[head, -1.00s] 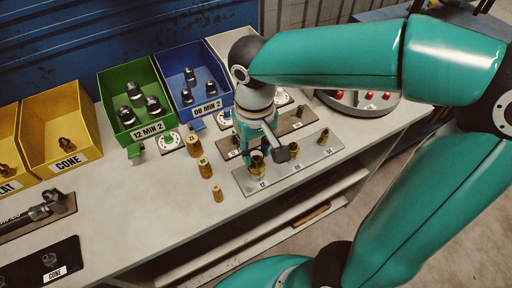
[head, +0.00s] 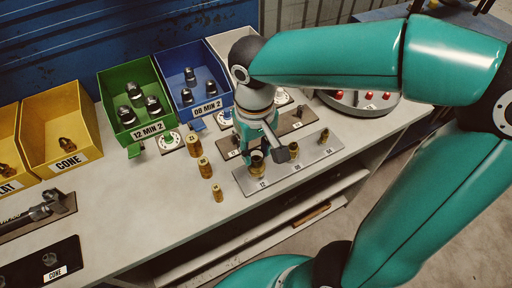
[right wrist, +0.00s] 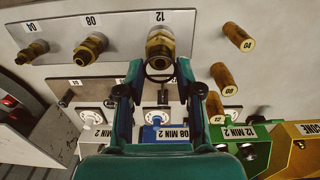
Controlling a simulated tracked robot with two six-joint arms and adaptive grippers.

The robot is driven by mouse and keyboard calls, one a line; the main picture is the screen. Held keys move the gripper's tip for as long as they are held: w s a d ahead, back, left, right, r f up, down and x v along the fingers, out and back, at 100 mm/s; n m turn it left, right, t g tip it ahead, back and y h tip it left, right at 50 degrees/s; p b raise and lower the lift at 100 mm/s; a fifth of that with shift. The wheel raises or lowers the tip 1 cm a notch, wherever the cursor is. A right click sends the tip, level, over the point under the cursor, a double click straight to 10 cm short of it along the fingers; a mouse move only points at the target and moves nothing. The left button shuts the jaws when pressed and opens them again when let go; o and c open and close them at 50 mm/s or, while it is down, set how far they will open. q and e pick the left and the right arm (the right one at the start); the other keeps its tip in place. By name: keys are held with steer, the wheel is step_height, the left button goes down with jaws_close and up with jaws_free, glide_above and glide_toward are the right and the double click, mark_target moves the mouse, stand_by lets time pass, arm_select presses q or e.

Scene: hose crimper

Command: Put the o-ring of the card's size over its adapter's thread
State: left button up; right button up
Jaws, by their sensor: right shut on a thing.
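The brass adapter marked 12 (head: 258,171) stands upright at the left end of the grey plate (head: 292,169). The adapters marked 08 (head: 294,151) and 04 (head: 323,136) stand beside it. My right gripper (right wrist: 158,78) is shut on a thin black o-ring (right wrist: 160,75), which shows between its fingertips. In the right wrist view the ring overlaps the edge of the 12 adapter (right wrist: 160,45). I cannot tell whether the ring is around its thread or only in front of it. The gripper partly hides the adapter in the head view. I cannot make out a size card. My left gripper is out of view.
Behind the grey plate lies a dark plate (head: 291,127) with pegs. Several loose brass cylinders (head: 205,167) stand left of the gripper. Green (head: 118,137) and blue (head: 187,109) bins stand behind.

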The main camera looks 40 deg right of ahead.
steer(key=shift+f+b, duration=0.7)
steer(key=shift+f, duration=0.15)
steer(key=o, duration=0.7)
steer(key=shift+r, duration=0.1)
step_height(320, 180, up, 12)
steer(key=shift+a+f, duration=0.1)
